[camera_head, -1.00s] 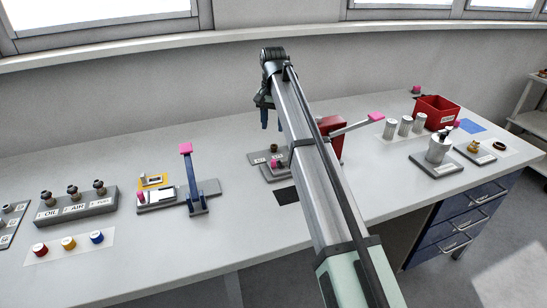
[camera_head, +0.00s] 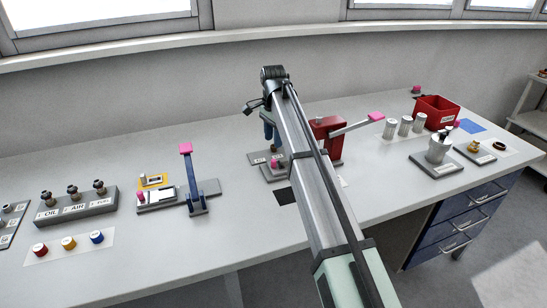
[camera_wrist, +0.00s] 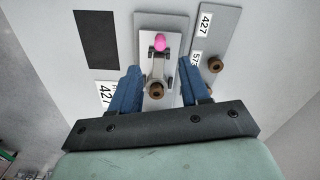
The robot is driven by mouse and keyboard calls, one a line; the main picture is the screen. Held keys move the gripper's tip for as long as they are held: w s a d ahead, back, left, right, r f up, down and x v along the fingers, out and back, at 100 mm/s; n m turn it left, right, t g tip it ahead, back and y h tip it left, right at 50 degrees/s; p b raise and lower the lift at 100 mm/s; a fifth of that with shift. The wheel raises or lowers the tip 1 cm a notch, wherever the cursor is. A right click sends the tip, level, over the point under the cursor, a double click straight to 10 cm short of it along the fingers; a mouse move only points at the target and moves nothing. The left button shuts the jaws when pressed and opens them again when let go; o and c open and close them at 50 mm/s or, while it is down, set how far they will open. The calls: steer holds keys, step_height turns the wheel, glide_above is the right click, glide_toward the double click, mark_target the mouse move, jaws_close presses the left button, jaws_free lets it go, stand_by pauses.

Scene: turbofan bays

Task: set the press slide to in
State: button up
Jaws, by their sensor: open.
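A small slide with a pink knob (camera_wrist: 159,42) sits on a grey plate (camera_wrist: 145,20) in the wrist view; I take it for the press slide. A brown round piece (camera_wrist: 157,91) lies on its pale strip. The pink knob also shows in the head view (camera_head: 275,164), in front of the red press (camera_head: 328,128). My gripper (camera_wrist: 159,72) is open, with its blue fingers on either side of the slide and apart from the pink knob. In the head view my arm partly hides the gripper and the plates. I cannot tell the slide's in or out position.
The red press's lever (camera_head: 352,127) ends in a pink tip at right. A second plate (camera_wrist: 217,40) with a brown knob (camera_wrist: 215,64) lies close beside the slide. A blue lever stand (camera_head: 194,180) stands to the left. A black patch (camera_wrist: 96,40) marks the bench.

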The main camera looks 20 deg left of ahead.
mark_target(274, 160)
step_height(274, 160, down, 9)
steer(key=shift+r, duration=0.2)
steer(key=shift+c, duration=0.2)
jaws_close()
stand_by(0.4)
